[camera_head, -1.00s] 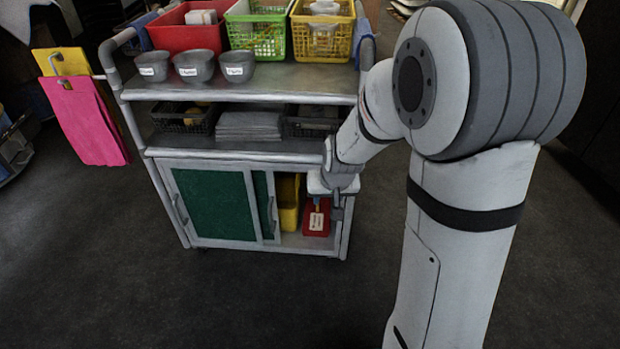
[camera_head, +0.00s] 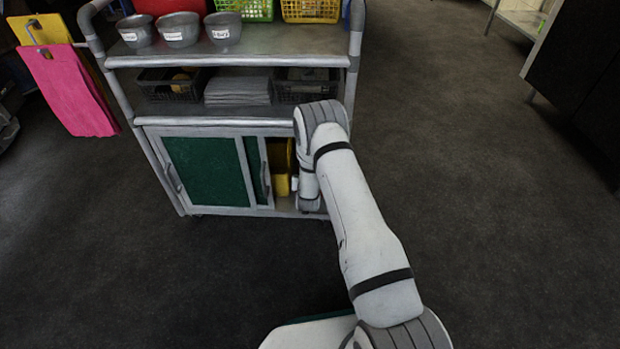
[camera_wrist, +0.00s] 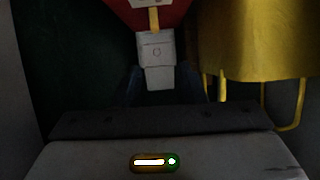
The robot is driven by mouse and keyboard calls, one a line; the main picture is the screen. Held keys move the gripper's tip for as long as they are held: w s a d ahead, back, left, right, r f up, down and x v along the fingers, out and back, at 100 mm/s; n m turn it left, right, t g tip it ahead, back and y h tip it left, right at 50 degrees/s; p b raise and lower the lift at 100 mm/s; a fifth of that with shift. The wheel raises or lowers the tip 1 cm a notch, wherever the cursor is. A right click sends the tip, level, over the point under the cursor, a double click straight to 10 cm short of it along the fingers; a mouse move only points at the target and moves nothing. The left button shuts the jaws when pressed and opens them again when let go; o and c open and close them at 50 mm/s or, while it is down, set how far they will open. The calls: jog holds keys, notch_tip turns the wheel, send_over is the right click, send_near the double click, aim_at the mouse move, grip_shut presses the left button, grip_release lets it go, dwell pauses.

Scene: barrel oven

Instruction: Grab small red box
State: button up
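The small red box (camera_wrist: 180,12) shows at the top of the wrist view, cut off by the edge. A yellow strip and a pale grey-white piece (camera_wrist: 157,60) extend from it toward me. My gripper (camera_wrist: 160,85) shows as two dark fingers, apart, one on each side of the pale piece. The view is dark, and I cannot tell whether they touch it. In the head view my arm reaches into the cart's lower cabinet (camera_head: 208,171) and hides the red box and my fingertips.
A yellow bin (camera_wrist: 262,45) stands close at the right in the wrist view; it also shows in the cabinet opening (camera_head: 279,165). The green sliding door covers the cabinet's left part. Grey cups (camera_head: 178,30) stand on the cart's top. The floor around is clear.

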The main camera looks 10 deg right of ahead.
jog(key=f, duration=0.2)
jog(key=f+t, duration=0.1)
jog(key=f, duration=0.1)
jog(key=shift+s+d+h, duration=0.1)
jog(key=shift+d+h, duration=0.1)
jog(key=shift+h, duration=0.1)
jog(key=shift+f+t, duration=0.15)
jog(key=shift+t, duration=0.15)
jog(key=b+x, duration=0.1)
jog(key=x, duration=0.1)
jog(key=b+x, duration=0.3)
jog(key=x, duration=0.2)
jog(key=shift+a+f+b, duration=0.1)
jog(key=shift+f+b, duration=0.25)
jog(key=shift+b, duration=0.05)
jog(key=shift+w, duration=0.25)
jog(key=shift+r, duration=0.1)
jog(key=shift+c, duration=0.3)
grip_shut()
